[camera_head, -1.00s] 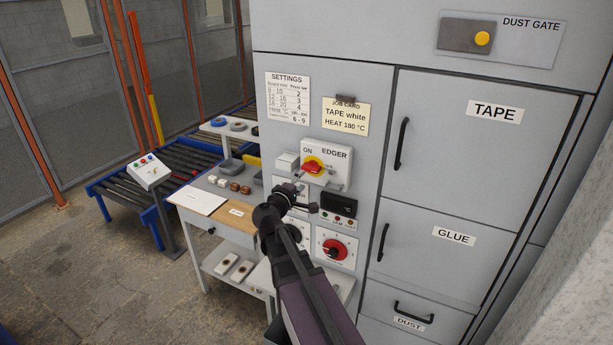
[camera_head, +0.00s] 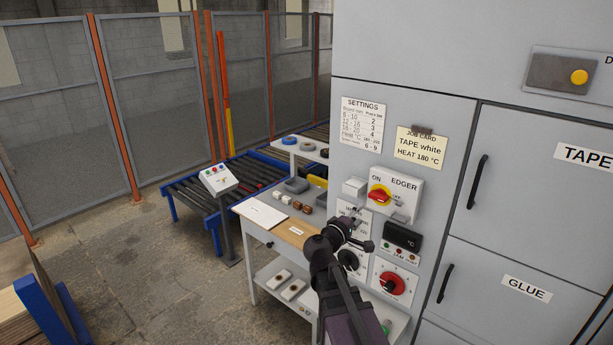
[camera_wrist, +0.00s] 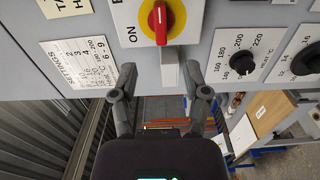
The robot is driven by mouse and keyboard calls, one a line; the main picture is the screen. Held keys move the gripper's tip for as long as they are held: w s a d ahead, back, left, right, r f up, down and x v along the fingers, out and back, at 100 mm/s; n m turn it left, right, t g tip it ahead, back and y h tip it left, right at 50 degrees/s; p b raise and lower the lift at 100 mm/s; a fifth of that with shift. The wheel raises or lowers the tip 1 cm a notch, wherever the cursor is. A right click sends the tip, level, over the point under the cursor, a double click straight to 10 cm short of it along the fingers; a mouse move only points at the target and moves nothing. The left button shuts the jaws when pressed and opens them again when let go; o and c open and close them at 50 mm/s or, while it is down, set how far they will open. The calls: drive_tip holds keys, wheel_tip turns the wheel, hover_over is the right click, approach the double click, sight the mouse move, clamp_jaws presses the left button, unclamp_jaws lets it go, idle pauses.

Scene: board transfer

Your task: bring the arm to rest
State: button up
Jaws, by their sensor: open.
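My gripper (camera_head: 354,236) is in front of the grey machine's control panel, below and left of the EDGER switch (camera_head: 380,196) in the head view. In the wrist view my gripper (camera_wrist: 163,82) has its two fingers spread, with nothing between them. The EDGER switch (camera_wrist: 160,20), a red handle on a yellow disc, stands just beyond the fingertips there. I see no contact with it. My dark arm reaches up from the bottom of the head view and hides part of the lower dials.
The grey machine (camera_head: 420,35) fills the right side. A side table (camera_head: 258,237) with small parts stands left of the panel. Behind it are a roller conveyor (camera_head: 190,189) and a button post (camera_head: 218,180). Stacked boards (camera_head: 25,305) are at lower left; open floor lies between.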

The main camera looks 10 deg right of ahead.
drive_tip(key=shift+f, duration=0.1)
drive_tip(key=s+a+f+m+g+y+b, duration=0.1)
drive_tip(key=s+f+m+g+y+b, duration=0.25)
drive_tip(key=f, duration=0.55)
drive_tip(key=s+a+f+m+g+y+b, duration=0.1)
drive_tip(key=s+f+m+g+y, duration=0.2)
drive_tip(key=s+f, duration=0.4)
drive_tip(key=s+a+f+g+y+b, duration=0.3)
drive_tip(key=s+a+f+y, duration=0.4)
drive_tip(key=a+f, duration=0.3)
drive_tip(key=shift+a+f+m+g+y+b, duration=0.25)
drive_tip(key=shift+a+m+g+y+b, duration=0.15)
drive_tip(key=shift+a+g, duration=0.45)
drive_tip(key=shift+a, duration=0.1)
